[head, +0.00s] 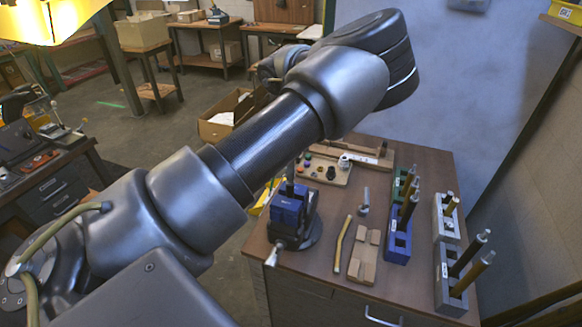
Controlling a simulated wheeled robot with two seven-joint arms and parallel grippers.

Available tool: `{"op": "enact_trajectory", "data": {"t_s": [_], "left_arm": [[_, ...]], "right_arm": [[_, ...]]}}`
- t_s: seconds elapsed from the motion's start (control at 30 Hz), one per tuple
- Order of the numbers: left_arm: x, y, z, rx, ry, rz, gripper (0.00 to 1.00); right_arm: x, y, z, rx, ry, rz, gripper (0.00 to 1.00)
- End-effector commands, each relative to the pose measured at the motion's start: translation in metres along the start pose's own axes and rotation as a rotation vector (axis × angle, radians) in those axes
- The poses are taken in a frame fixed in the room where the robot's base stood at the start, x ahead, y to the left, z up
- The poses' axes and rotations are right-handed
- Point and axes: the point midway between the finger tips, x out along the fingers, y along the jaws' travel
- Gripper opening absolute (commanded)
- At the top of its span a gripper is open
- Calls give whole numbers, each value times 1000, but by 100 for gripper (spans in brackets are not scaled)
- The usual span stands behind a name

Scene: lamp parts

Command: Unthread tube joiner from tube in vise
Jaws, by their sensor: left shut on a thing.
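A blue vise (290,210) on a dark round base stands at the left front of the brown bench. A thin upright tube (290,176) rises from its jaws, and its upper end goes out of sight behind my left forearm. My left arm crosses the view from the lower left, and a grey part of it shows beyond the forearm. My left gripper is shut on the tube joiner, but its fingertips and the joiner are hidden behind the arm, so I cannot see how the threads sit. My right gripper is not in view.
On the bench (330,280) lie a yellow tube (342,243), a tan slotted block (363,257) and a parts tray (324,170). Blue, green and grey holders with upright tubes stand at right (452,280). A cardboard box (222,120) stands behind.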

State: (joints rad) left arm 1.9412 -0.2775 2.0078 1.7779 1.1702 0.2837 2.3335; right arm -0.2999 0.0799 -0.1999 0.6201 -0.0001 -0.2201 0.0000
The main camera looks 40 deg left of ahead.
Motion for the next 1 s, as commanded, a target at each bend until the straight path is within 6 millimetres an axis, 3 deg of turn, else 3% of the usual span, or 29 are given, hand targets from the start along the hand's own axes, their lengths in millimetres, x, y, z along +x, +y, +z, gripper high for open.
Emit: {"op": "enact_trajectory", "data": {"t_s": [0.1,1.0], "left_arm": [[0,0,0,1,0,1,0],[-16,0,0,4,0,0,0]], "right_arm": [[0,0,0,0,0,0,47],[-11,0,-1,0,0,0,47]]}}
